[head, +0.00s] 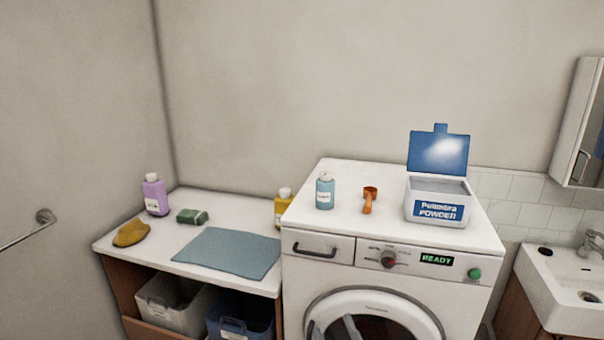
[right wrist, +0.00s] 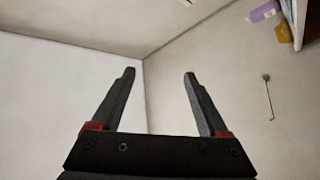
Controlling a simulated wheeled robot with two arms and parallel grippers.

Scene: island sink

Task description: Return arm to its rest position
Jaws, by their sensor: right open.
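My right gripper (right wrist: 160,74) shows in the right wrist view with its two dark fingers spread wide. Nothing is between them, only bare wall and a room corner behind. In the head view no whole gripper shows clearly. A small grey shape (head: 350,328) at the bottom edge, in front of the washer door, may be part of my right gripper. My left gripper is in neither view. The white washing machine (head: 325,245) shows a READY display. On its top stand an open powder box (head: 437,211), an orange scoop (head: 369,200) and a teal bottle (head: 325,191).
On the left counter (head: 190,212) are a purple bottle (head: 154,195), a green sponge (head: 192,216), a yellow cloth (head: 130,233), a blue mat (head: 228,252) and a yellow bottle (head: 283,207). Baskets sit below. A sink (head: 570,285) is at right, a towel bar (head: 28,233) at left.

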